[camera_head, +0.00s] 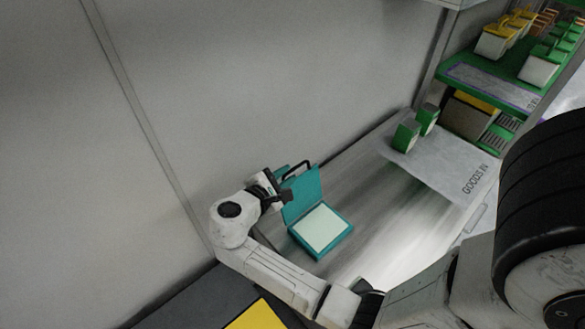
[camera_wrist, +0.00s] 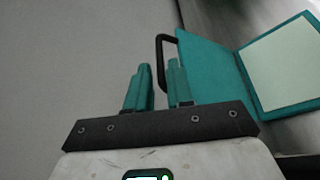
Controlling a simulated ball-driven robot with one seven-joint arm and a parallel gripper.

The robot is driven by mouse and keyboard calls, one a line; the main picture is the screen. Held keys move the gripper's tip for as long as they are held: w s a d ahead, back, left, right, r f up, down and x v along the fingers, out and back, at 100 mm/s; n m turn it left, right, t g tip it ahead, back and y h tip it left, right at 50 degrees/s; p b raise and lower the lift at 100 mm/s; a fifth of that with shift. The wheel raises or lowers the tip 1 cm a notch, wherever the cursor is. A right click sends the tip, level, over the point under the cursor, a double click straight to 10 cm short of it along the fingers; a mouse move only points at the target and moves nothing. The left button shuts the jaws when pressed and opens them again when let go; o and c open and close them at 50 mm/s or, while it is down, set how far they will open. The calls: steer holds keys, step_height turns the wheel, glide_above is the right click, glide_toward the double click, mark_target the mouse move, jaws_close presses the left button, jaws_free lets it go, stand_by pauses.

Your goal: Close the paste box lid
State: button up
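The teal paste box (camera_head: 292,238) sits on the metal worktop with a pale filling (camera_head: 323,228) showing inside. Its teal lid (camera_head: 304,195) stands up, open, at the back left side of the box. A black handle (camera_head: 297,166) sticks out from the lid's edge. In the wrist view the lid (camera_wrist: 210,65) and handle (camera_wrist: 159,50) show just past my fingers. My gripper (camera_wrist: 159,66) is open, with its two teal fingers apart. The handle's bar appears in the gap between them; I cannot tell whether it lies between the fingers or beyond. In the head view my gripper (camera_head: 283,181) is by the lid's outer side.
A grey wall (camera_head: 230,90) runs close behind the box and my gripper. Green-and-white cartons (camera_head: 405,135) stand on the "GOODS IN" mat (camera_head: 450,165) further back. A green shelf unit (camera_head: 510,85) holds several containers at the upper right. The worktop right of the box is clear.

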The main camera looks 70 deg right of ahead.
mark_target(292, 171)
steer(key=shift+x, duration=2.5)
steer(key=shift+c, duration=0.5)
jaws_close()
